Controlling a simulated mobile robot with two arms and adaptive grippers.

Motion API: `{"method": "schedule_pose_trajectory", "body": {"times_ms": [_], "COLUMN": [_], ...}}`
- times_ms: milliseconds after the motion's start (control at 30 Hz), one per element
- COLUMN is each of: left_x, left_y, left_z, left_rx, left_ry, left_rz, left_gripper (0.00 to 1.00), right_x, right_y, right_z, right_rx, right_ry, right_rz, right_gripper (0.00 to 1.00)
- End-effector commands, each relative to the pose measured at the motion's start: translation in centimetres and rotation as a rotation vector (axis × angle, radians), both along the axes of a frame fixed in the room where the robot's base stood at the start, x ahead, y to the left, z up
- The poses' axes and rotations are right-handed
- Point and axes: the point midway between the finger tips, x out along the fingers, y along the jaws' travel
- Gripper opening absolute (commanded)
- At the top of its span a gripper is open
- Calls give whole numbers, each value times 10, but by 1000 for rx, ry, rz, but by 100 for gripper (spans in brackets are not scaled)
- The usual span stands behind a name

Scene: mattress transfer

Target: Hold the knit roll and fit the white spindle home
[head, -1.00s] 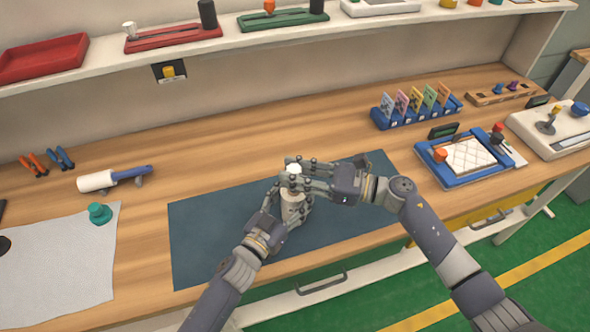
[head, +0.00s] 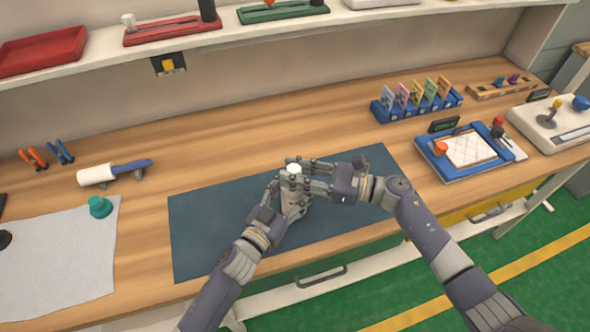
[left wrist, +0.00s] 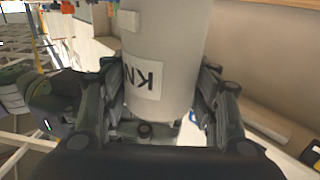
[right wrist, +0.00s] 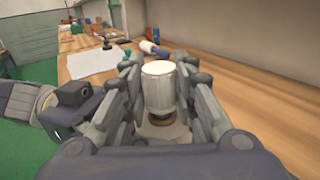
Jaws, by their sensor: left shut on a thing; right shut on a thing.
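The knit roll (head: 296,205) is a pale grey-white upright cylinder over the dark mat. In the left wrist view the roll (left wrist: 165,45) shows a label with the letters "KN". My left gripper (head: 283,196) is shut around its side. The white spindle (head: 293,168) is upright at the roll's top, and my right gripper (head: 299,178) is shut on it. In the right wrist view the spindle (right wrist: 158,84) stands between the fingers, with a brown ring under it at the roll's top. The fingers partly hide the joint, so I cannot tell how deep it sits.
The dark mat (head: 215,235) is clear around the hands. At left lie a white-and-blue handled tool (head: 115,172), a grey cloth (head: 60,260) and a teal knob (head: 100,206). A blue card rack (head: 415,105) and a blue-framed tray (head: 465,155) stand at right.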

Motion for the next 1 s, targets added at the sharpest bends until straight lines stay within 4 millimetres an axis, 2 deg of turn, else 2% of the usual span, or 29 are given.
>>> {"method": "schedule_pose_trajectory", "body": {"times_ms": [533, 567, 633, 1000], "left_x": [0, 0, 0, 0], "left_y": [0, 0, 0, 0], "left_z": [0, 0, 0, 0], "left_rx": [0, 0, 0, 0], "left_ry": [0, 0, 0, 0], "left_rz": [0, 0, 0, 0], "left_gripper": [34, 34, 34, 34], "right_x": [0, 0, 0, -1], "right_y": [0, 0, 0, -2], "right_z": [-13, -13, -13, -14], "right_rx": [1, 0, 0, -2], "right_ry": [-1, -2, -2, 1], "right_rz": [1, 1, 1, 0], "right_gripper": [0, 33, 49, 50]}}
